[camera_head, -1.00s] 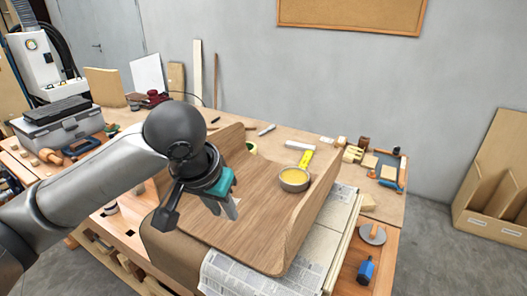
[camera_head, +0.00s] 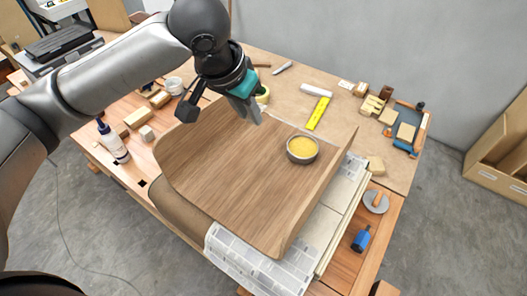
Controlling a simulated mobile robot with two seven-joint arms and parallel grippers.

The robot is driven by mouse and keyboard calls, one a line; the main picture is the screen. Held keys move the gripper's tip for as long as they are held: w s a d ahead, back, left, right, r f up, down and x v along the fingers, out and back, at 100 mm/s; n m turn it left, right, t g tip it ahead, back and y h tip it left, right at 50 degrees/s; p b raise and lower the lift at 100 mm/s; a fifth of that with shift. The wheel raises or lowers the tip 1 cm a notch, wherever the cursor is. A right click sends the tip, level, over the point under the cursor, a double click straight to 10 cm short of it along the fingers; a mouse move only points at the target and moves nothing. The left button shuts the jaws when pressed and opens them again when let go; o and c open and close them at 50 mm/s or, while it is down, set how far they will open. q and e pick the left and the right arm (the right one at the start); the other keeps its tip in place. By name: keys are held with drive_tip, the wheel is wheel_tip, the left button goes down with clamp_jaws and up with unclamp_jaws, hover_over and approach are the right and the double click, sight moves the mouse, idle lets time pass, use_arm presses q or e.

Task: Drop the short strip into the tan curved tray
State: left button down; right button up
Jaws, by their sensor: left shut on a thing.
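The tan curved tray (camera_head: 225,180) is a wood-grained sheet with raised, bent sides on the workbench. My left gripper (camera_head: 248,112) is over the tray's far left part, fingers pointing down. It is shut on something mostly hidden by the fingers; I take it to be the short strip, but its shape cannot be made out. A round tin with yellow contents (camera_head: 303,148) sits in the tray on its right side. My right gripper is not in view.
A yellow strip (camera_head: 318,113) and a white piece (camera_head: 317,90) lie behind the tray. A white bottle (camera_head: 113,144) and wood blocks stand left. A blue object (camera_head: 361,239) and a trowel-like disc (camera_head: 376,201) are right. The tray's middle and front are clear.

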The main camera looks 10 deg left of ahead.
use_arm(q)
drive_tip(key=shift+f, duration=1.8)
drive_tip(key=shift+w, duration=0.1)
drive_tip(key=c, duration=0.6)
unclamp_jaws()
drive_tip(key=shift+r, duration=0.1)
drive_tip(key=v, duration=1.5)
